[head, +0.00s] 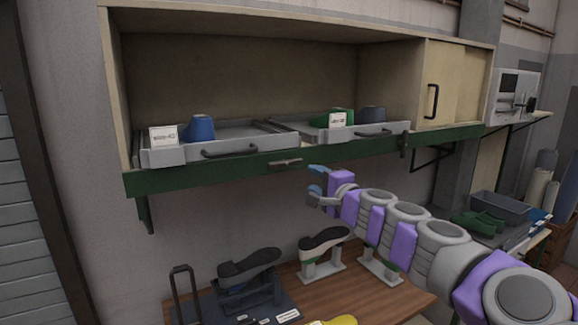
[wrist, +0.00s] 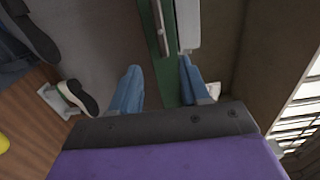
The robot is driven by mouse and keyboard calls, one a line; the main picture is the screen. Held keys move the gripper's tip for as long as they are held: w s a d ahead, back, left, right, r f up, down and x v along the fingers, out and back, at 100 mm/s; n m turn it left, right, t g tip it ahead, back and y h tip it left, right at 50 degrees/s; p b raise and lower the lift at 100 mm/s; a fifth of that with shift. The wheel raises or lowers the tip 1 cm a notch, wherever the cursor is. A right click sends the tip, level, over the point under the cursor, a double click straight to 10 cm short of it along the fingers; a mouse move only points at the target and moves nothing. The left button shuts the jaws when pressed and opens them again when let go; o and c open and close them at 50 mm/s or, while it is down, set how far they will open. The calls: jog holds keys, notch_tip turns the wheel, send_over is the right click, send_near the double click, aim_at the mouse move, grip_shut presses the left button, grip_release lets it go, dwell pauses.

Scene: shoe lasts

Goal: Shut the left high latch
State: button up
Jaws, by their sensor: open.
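The left high latch (head: 286,162) is a small grey metal bar on the green front rail (head: 230,170) of the high shelf. It lies lengthwise along the rail, under the gap between the two trays. It also shows in the wrist view (wrist: 160,28), on the green rail at the top of the picture. My gripper (head: 315,180) is open and empty, to the right of the latch and close to the rail in the head view. In the wrist view its blue fingers (wrist: 160,63) are spread apart, with the latch beyond their tips. I see no contact with the latch.
Two grey trays, left (head: 230,139) and right (head: 370,131), sit on the shelf, with blue and green shoe lasts. Another latch (head: 402,146) is further right on the rail. Below, a wooden bench (head: 385,300) holds shoes on stands. The wall between is clear.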

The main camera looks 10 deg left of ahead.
jog(key=w, duration=0.2)
send_near(287, 165)
jog(key=w+a+p, duration=0.1)
jog(key=w+a, duration=0.2)
jog(key=shift+a+f, duration=0.1)
jog(key=shift+a, duration=0.15)
jog(key=shift+w, duration=0.35)
jog(key=shift+w+d+r+p, duration=0.15)
jog(key=shift+w+d, duration=0.1)
jog(key=shift+w, duration=0.25)
jog(key=shift+w+d+r+p, duration=0.15)
jog(key=shift+w+d, duration=0.1)
jog(key=shift+w, duration=0.2)
jog(key=shift+w+a+f, duration=0.15)
jog(key=shift+w+a, duration=0.05)
jog(key=shift+w, duration=0.4)
jog(key=a, duration=0.1)
jog(key=w+a, duration=0.1)
jog(key=a, duration=0.1)
jog(key=shift+a+f+p, duration=0.1)
jog(key=shift+a+p, duration=0.2)
jog(key=shift+p, duration=0.05)
jog(key=shift+d, duration=1.25)
jog(key=shift+c, duration=1.8)
jog(key=shift+s+a, duration=0.1)
jog(key=shift+a, duration=0.5)
jog(key=c, duration=0.4)
grip_shut()
